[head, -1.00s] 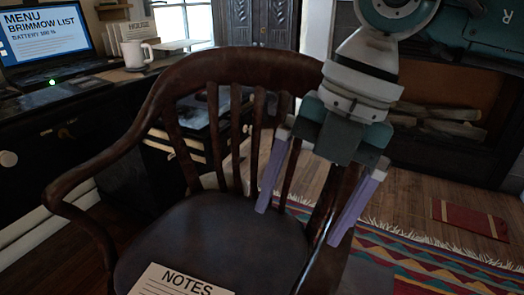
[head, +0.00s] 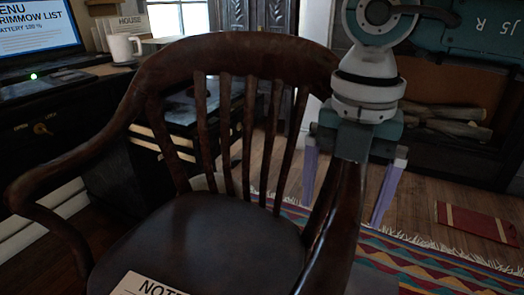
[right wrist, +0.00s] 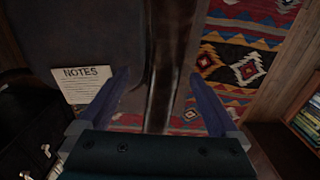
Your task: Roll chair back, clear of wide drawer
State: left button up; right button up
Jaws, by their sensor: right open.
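A dark wooden armchair (head: 250,50) with a slatted back fills the middle of the head view. A paper marked NOTES (head: 150,284) lies on its seat (head: 215,250) and shows in the right wrist view (right wrist: 86,84). My right gripper (head: 343,212) is open, its purple fingers on either side of the chair's right armrest (head: 338,240). In the right wrist view the armrest (right wrist: 165,70) runs between the fingers, with gaps visible. Dark desk drawers (head: 42,128) stand behind the chair; its slats partly hide them, and I cannot tell which is the wide one. My left gripper is out of view.
A laptop (head: 40,35) and a white mug (head: 124,48) stand on the desk. A patterned rug (head: 430,262) lies on the wooden floor at right, with a red book-like object (head: 475,222) beyond it. A dark shelf (right wrist: 290,135) stands at right in the right wrist view.

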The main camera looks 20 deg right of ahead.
notch_tip(320, 180, down, 8)
jog(key=shift+r+b, duration=0.1)
jog(key=shift+b, duration=1.15)
grip_shut()
